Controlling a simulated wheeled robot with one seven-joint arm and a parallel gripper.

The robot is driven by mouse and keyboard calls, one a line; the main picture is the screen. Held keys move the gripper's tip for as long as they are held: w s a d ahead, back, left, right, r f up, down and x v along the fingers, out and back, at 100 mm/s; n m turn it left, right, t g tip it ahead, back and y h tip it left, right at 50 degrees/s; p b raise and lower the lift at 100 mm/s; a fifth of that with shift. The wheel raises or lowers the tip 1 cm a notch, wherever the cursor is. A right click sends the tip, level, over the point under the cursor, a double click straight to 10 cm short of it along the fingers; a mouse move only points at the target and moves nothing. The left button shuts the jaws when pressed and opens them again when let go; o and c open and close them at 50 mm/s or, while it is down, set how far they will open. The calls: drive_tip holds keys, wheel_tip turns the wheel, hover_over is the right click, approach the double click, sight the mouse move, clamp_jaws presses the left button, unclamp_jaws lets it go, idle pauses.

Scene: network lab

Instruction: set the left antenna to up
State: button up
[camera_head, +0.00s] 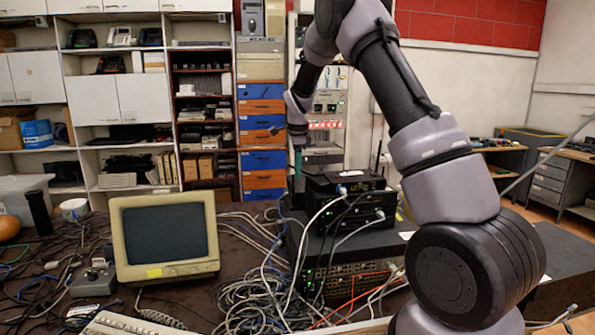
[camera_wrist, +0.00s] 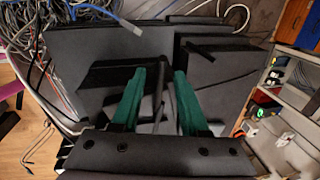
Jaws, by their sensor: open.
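The black router (camera_head: 345,183) lies on top of the stack of network devices in the head view. A thin dark antenna (camera_head: 378,156) stands roughly upright at its right side. My gripper (camera_head: 298,172) is at the router's left end, with its teal fingers pointing down. In the wrist view, my gripper (camera_wrist: 160,72) is open, its fingers apart. A thin dark stick, seemingly the left antenna (camera_wrist: 158,98), shows in the gap between the fingers; I cannot tell whether either finger touches it. In the head view the left antenna cannot be made out clearly behind the gripper.
A beige monitor (camera_head: 165,237) stands left of the stack. Loose cables (camera_head: 255,300) cover the table in front, and several plug into the devices' front faces. Shelves (camera_head: 115,100) and a colored drawer column (camera_head: 262,130) stand behind.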

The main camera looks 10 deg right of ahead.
drive_tip(key=shift+w+f, duration=0.1)
drive_tip(key=shift+f, duration=0.35)
drive_tip(key=shift+c, duration=0.3)
clamp_jaws()
idle(0.9)
